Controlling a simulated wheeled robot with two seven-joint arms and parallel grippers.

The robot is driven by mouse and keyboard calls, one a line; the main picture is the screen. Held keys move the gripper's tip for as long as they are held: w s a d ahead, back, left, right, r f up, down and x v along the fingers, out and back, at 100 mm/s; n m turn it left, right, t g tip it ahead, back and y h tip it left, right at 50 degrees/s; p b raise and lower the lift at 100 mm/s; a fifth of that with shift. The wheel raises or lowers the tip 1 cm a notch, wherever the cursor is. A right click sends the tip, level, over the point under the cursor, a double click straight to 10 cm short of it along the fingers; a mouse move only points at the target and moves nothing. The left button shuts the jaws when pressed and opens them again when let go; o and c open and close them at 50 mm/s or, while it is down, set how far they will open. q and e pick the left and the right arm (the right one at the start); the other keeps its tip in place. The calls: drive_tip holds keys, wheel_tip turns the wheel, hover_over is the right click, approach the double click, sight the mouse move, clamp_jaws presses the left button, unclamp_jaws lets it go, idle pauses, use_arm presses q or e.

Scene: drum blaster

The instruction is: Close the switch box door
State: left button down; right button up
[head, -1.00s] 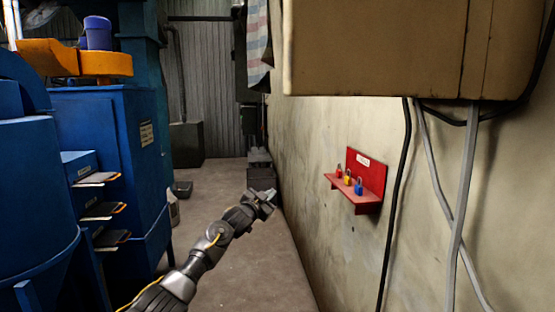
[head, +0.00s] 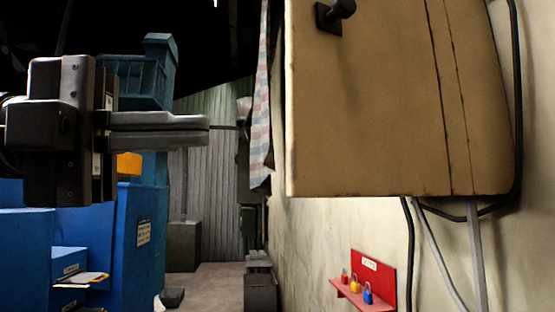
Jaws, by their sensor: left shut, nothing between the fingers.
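The switch box (head: 485,120) is tan, worn metal on the wall at the right of the head view. Its door (head: 370,110) stands out from the wall, facing me, and looks open. Dark seams run down its right side. A black knob (head: 336,14) sits near the door's upper left. The top of the box is out of frame and its inside is hidden. My left gripper (head: 205,128) is at the left, its fingers shut, empty and pointing right. A gap separates it from the door's left edge. My right gripper is not in view.
A red shelf (head: 376,285) with several small padlocks is on the wall below the box. Cables (head: 409,250) hang beneath it. Blue machinery (head: 140,240) stands at the left. A striped cloth (head: 262,110) hangs behind the door's left edge. A floor aisle lies between.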

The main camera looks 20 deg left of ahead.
sight(305, 145)
use_arm(q)
drive_tip(key=shift+n+y, duration=0.3)
drive_tip(key=shift+n, duration=0.4)
drive_tip(key=p+x, duration=0.1)
drive_tip(key=x, duration=0.2)
drive_tip(key=p+x, duration=0.2)
drive_tip(key=x, duration=0.2)
drive_tip(key=p+x, duration=0.1)
drive_tip(key=x, duration=0.3)
drive_tip(key=shift+w+a+f, duration=0.1)
drive_tip(key=shift+w+f, duration=0.05)
drive_tip(key=shift+f, duration=0.15)
drive_tip(key=w+a+p, duration=0.2)
drive_tip(key=a, duration=0.1)
drive_tip(key=shift+w+a+f, duration=0.2)
drive_tip(key=shift+w, duration=0.05)
